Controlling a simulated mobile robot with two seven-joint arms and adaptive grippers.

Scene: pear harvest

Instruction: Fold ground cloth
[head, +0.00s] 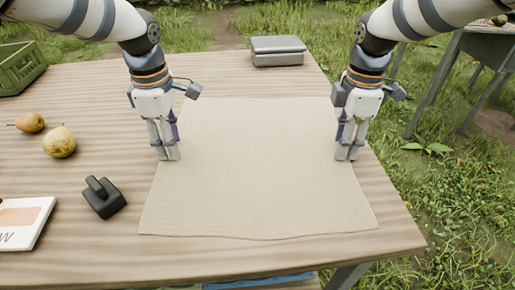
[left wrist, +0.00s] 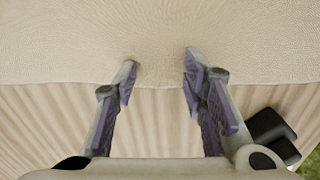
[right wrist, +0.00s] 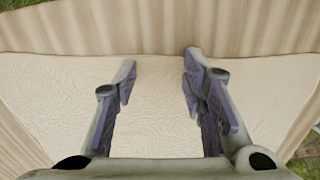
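A beige cloth (head: 255,185) lies flat and spread out on the wooden table, slightly wavy along its near edge. My left gripper (head: 166,155) points down at the cloth's left edge. In the left wrist view its fingers (left wrist: 160,65) are apart, with the cloth (left wrist: 160,40) edge between them dipping slightly. My right gripper (head: 346,155) points down at the cloth's right edge. In the right wrist view its fingers (right wrist: 160,62) are apart near the edge of the cloth (right wrist: 155,110). Whether any fingertip touches the cloth is unclear.
A dark handled block (head: 104,198) stands left of the cloth. Two pears (head: 59,142) and a green crate (head: 20,68) are further left. A white printed card (head: 22,222) lies at the near left. A grey case (head: 278,50) sits at the back edge. Grass surrounds the table (head: 90,250).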

